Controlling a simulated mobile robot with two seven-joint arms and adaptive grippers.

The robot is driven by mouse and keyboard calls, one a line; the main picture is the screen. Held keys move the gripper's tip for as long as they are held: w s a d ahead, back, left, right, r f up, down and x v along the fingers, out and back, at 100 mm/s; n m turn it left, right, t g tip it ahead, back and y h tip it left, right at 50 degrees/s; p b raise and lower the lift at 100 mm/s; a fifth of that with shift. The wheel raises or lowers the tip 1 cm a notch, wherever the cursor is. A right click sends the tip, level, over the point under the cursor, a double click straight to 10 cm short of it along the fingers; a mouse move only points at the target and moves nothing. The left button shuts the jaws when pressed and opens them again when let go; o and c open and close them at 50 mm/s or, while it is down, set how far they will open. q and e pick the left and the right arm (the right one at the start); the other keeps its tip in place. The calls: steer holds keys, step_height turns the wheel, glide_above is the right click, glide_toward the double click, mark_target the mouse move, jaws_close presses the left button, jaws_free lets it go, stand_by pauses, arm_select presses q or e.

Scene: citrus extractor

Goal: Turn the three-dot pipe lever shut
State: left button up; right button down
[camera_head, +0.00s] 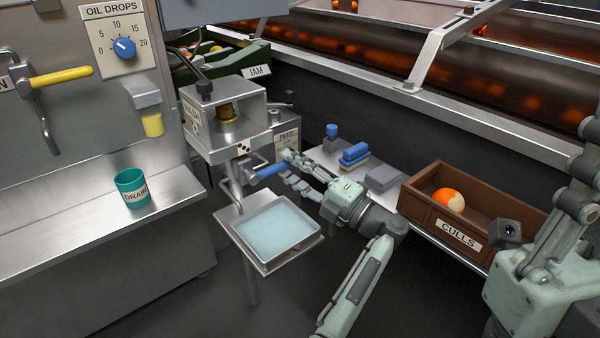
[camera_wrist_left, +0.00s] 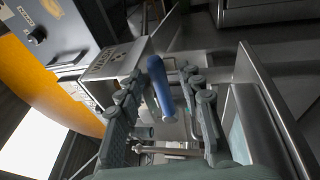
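The pipe lever has a blue handle (camera_head: 270,171) that points right from the pipe below the steel box. A small three-dot plate (camera_head: 243,148) sits just above it. In the head view my left gripper (camera_head: 288,168) is at the right end of the handle, its fingers spread apart. In the left wrist view the blue handle (camera_wrist_left: 162,88) lies between the two fingers of my left gripper (camera_wrist_left: 168,95), with gaps visible on both sides. My right gripper (camera_head: 560,225) is partly in view at the right edge; its fingertips are cut off.
A steel tray of pale liquid (camera_head: 278,232) stands below the lever. A brown CULLS crate (camera_head: 420,205) holding an orange-and-white ball (camera_head: 449,200) is right of my left gripper. Blue blocks (camera_head: 354,155) lie on the shelf behind. A teal DRAIN cup (camera_head: 132,189) stands on the left counter.

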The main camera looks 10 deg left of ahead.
arm_select(q)
steer(key=v, duration=1.2)
steer(key=shift+w+a+r, duration=0.1)
steer(key=shift+r, duration=0.05)
